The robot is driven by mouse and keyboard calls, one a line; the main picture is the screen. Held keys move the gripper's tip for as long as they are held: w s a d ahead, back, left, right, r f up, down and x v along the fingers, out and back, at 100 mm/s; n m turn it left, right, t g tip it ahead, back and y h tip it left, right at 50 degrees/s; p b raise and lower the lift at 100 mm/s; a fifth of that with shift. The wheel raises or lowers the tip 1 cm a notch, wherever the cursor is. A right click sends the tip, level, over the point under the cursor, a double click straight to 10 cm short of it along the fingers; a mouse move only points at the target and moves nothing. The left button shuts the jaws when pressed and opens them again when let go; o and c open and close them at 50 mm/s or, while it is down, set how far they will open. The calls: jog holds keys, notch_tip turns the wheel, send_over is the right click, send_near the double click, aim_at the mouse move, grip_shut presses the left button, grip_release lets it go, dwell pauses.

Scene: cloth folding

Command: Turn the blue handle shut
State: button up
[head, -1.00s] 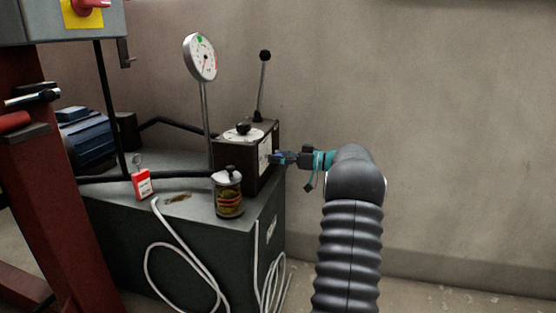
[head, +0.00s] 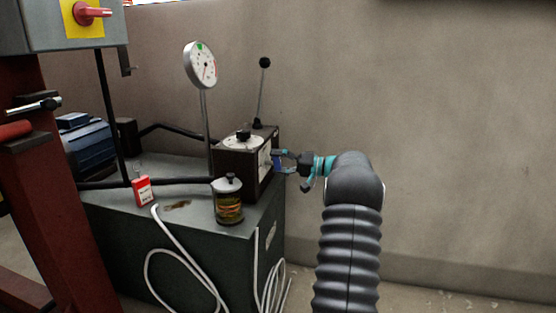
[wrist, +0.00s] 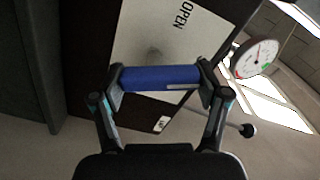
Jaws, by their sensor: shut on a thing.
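The blue handle (wrist: 160,78) lies between the two fingers of my gripper (wrist: 162,84) in the wrist view, with a fingertip against each end. In the head view the handle (head: 278,161) is a small blue piece at the right side of the dark valve box (head: 236,160). My gripper (head: 286,161) reaches it from the right and is shut on it. A pale plate (wrist: 150,35) behind the handle carries the word OPEN. The handle's mount is mostly hidden behind the handle.
A round gauge (head: 201,65) on a post and a black-knobbed lever (head: 262,90) rise near the box. A jar (head: 228,200) and a red box (head: 142,190) stand on the grey cabinet (head: 180,250). The wall side at right is clear.

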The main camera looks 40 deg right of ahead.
jog(key=m+p, duration=0.2)
jog(key=m, duration=0.2)
jog(key=shift+w+m, duration=0.15)
jog(key=shift+m, duration=0.25)
jog(key=shift+d+p, duration=0.1)
jog(key=shift+p, duration=0.25)
jog(key=o, duration=1.2)
jog(key=shift+c, duration=0.2)
jog(key=shift+d, duration=0.1)
jog(key=v, duration=1.2)
jog(key=shift+w+f+m, duration=0.1)
jog(key=shift+m, duration=0.2)
